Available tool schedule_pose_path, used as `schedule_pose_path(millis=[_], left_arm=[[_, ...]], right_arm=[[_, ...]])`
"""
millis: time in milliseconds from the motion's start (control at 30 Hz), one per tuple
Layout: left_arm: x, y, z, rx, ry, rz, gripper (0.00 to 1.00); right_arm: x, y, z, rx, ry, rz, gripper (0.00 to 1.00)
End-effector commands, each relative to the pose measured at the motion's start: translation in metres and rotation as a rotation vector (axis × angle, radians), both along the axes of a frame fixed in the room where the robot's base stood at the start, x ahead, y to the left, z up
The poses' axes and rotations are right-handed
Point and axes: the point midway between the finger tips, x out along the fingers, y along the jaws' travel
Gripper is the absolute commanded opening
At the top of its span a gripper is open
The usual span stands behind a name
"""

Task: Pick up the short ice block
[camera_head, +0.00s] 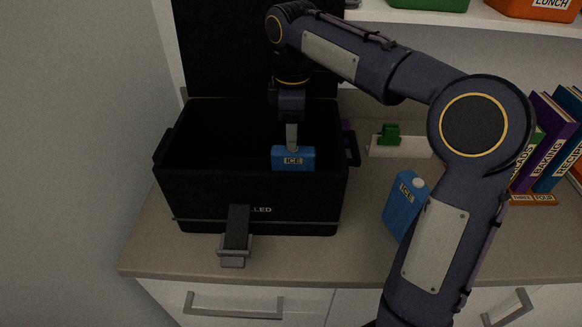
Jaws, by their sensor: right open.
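A taller blue ice block (402,203) with an "ICE" label stands on the counter, partly behind my right arm. My left gripper is out of view.
The cooler's raised lid (226,50) stands at the back, and its latch (236,237) hangs at the front. A green clip (388,134) lies near a white board behind. Books (546,140) stand at the right. Green and orange containers sit on the shelf above.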

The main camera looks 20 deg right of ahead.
Motion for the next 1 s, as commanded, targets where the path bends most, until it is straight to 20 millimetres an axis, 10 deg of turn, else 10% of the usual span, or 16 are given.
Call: schedule_pose_path(millis=[400,733,1000], left_arm=[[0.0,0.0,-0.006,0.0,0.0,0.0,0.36],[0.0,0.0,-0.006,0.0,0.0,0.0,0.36],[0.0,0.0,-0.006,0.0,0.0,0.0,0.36]], right_arm=[[0.0,-0.003,-0.056,0.0,0.003,-0.002,0.58],[0.0,-0.003,-0.064,0.0,0.001,-0.002,0.58],[0.0,-0.003,-0.064,0.0,0.001,-0.002,0.24]])
